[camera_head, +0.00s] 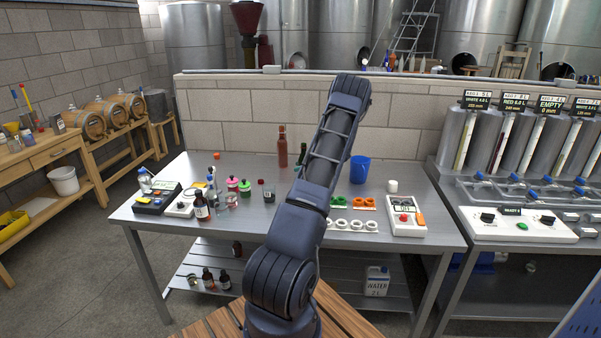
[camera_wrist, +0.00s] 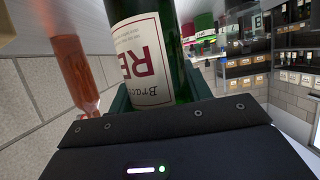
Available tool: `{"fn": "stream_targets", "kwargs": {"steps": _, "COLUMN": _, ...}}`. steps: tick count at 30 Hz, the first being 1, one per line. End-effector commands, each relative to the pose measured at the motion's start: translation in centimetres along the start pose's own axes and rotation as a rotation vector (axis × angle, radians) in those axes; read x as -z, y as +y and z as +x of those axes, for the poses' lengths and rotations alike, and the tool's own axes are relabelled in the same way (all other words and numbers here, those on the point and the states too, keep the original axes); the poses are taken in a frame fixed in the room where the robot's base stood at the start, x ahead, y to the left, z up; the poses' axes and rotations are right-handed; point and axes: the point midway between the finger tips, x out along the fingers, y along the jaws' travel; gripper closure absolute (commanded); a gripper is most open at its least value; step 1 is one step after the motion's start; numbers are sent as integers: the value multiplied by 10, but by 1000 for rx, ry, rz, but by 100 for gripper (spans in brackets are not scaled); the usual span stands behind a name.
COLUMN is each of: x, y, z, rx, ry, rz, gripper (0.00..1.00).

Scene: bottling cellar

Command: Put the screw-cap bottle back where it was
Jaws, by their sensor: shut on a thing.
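A green glass bottle (camera_wrist: 176,40) with a cream label fills the middle of the wrist view. The label's large red letters appear upside down there. My gripper (camera_wrist: 160,98) is shut on this bottle. The bottle's ends are out of the wrist view, so I cannot see whether it has a screw cap. In the head view my own arm hides the gripper and most or all of the held bottle, behind the middle of the steel table (camera_head: 240,228).
A red-brown bottle (camera_head: 282,148) stands at the table's back, close beside the held bottle in the wrist view (camera_wrist: 75,72). A blue cup (camera_head: 360,169), white rings (camera_head: 356,225) and a switch box (camera_head: 406,216) are right of my arm. Small bottles (camera_head: 202,207) stand left.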

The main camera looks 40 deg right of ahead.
Motion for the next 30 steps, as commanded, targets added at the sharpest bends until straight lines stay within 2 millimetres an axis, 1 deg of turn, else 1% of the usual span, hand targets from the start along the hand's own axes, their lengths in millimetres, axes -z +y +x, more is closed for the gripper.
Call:
{"fn": "stream_targets", "kwargs": {"steps": 3, "x": -16, "y": 0, "z": 7, "rx": 0, "ry": 1, "rz": 3, "gripper": 86}}
{"fn": "stream_targets", "kwargs": {"steps": 6, "x": -24, "y": 0, "z": 10, "rx": 1, "ry": 1, "rz": 1, "gripper": 86}}
{"fn": "stream_targets", "kwargs": {"steps": 18, "x": -28, "y": 0, "z": 12, "rx": 1, "ry": 0, "rz": 0, "gripper": 86}}
{"fn": "stream_targets", "kwargs": {"steps": 19, "x": -28, "y": 0, "z": 12, "rx": 1, "ry": 0, "rz": 0, "gripper": 47}}
{"fn": "stream_targets", "kwargs": {"steps": 21, "x": -28, "y": 0, "z": 12, "rx": 1, "ry": 0, "rz": 0, "gripper": 33}}
{"fn": "stream_targets", "kwargs": {"steps": 22, "x": -28, "y": 0, "z": 12, "rx": 1, "ry": 0, "rz": 0, "gripper": 29}}
{"fn": "stream_targets", "kwargs": {"steps": 30, "x": -28, "y": 0, "z": 12, "rx": 0, "ry": 0, "rz": 0, "gripper": 29}}
